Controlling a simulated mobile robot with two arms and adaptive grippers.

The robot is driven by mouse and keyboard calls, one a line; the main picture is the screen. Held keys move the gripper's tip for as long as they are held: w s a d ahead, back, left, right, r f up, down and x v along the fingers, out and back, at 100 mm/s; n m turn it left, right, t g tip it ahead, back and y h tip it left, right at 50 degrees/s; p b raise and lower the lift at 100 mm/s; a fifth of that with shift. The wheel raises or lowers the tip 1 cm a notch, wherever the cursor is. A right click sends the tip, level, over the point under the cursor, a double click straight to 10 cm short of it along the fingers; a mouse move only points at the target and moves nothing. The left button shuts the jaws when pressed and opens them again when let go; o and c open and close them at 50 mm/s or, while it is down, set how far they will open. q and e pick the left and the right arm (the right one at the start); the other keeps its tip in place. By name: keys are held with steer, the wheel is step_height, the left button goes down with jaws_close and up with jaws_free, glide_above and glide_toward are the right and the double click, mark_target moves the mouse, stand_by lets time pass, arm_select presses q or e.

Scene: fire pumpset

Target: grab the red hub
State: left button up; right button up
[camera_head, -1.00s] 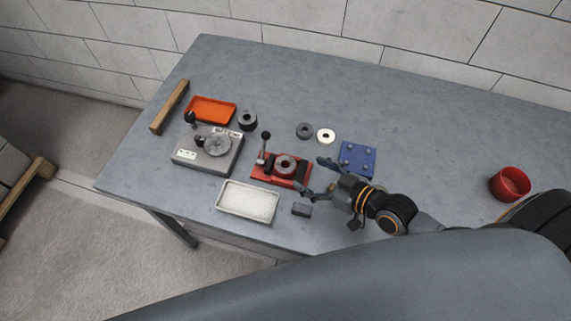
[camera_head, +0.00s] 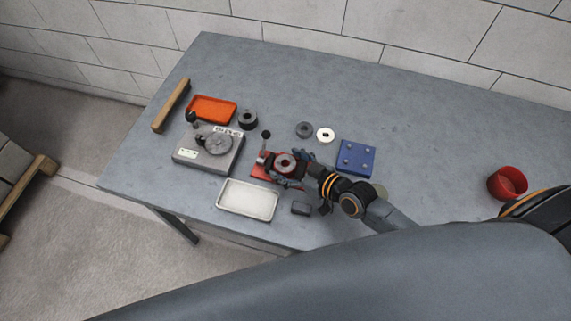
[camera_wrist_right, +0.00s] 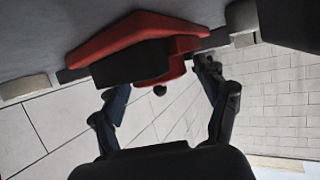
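The red hub (camera_head: 285,163), a round piece with a grey centre, sits on the red fixture (camera_head: 258,171) with its upright black-knobbed lever (camera_head: 266,135). My right gripper (camera_head: 289,166) is at the hub's right side with its fingers spread around it. In the right wrist view the right gripper (camera_wrist_right: 162,80) has its two fingers wide apart, with the red fixture (camera_wrist_right: 110,38) and its black block (camera_wrist_right: 130,64) ahead of them. Contact with the hub cannot be made out. My left gripper is not in view.
A grey device (camera_head: 187,158) and orange tray (camera_head: 212,109) stand left. A white tray (camera_head: 248,199) and dark block (camera_head: 301,208) lie in front. Grey (camera_head: 304,123) and white rings (camera_head: 325,128), and a blue plate (camera_head: 356,150), lie right. A red cup (camera_head: 508,183) is far right.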

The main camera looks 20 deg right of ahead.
jaws_close()
steer(key=shift+w, duration=0.1)
steer(key=shift+r, duration=0.15)
